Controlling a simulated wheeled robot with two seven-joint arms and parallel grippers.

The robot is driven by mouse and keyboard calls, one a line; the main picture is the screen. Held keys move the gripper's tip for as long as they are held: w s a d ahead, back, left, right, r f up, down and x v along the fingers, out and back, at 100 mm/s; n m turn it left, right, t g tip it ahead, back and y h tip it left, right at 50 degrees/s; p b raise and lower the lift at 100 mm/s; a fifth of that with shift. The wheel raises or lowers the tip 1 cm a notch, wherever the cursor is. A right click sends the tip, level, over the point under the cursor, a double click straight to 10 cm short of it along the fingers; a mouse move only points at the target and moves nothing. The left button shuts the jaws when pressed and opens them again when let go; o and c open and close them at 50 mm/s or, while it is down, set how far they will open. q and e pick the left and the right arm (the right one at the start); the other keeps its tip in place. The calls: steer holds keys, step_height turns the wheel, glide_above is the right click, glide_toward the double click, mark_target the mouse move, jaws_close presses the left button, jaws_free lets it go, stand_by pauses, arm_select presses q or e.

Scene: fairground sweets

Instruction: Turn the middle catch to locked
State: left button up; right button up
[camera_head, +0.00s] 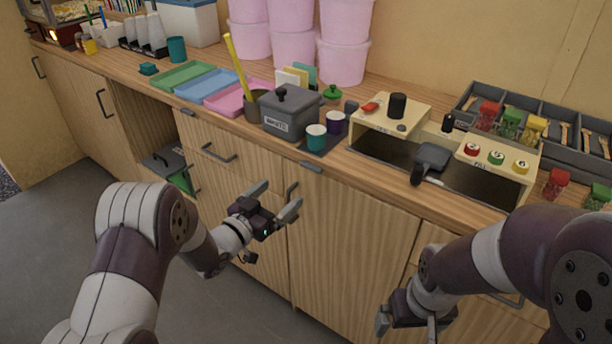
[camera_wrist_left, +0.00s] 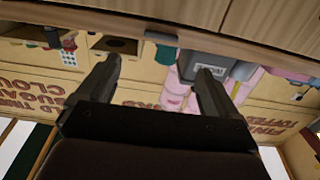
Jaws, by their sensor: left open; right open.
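Two small grey-blue catches show along the counter's front edge in the head view. One catch (camera_head: 311,166) is above the doors near the middle, and another catch (camera_head: 188,112) is further left. I cannot tell from the markings which way either is turned. My left gripper (camera_head: 274,198) is open and empty, in front of the cupboard doors, below and left of the nearer catch. In the left wrist view a catch (camera_wrist_left: 160,38) shows beyond the open fingers (camera_wrist_left: 155,72), apart from them. My right gripper (camera_head: 408,328) is open and empty, low at the right.
The counter (camera_head: 350,180) holds a grey lidded box (camera_head: 290,122), two cups (camera_head: 316,138), a filling station with a grey scoop (camera_head: 432,158), coloured trays (camera_head: 207,84) and pink tubs (camera_head: 344,60). A cubby (camera_head: 165,160) stands open left.

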mark_target(309, 168)
arm_select(q)
steer(key=x, duration=1.1)
steer(key=shift+w+d, duration=0.15)
steer(key=shift+w, duration=0.25)
steer(key=c, duration=1.1)
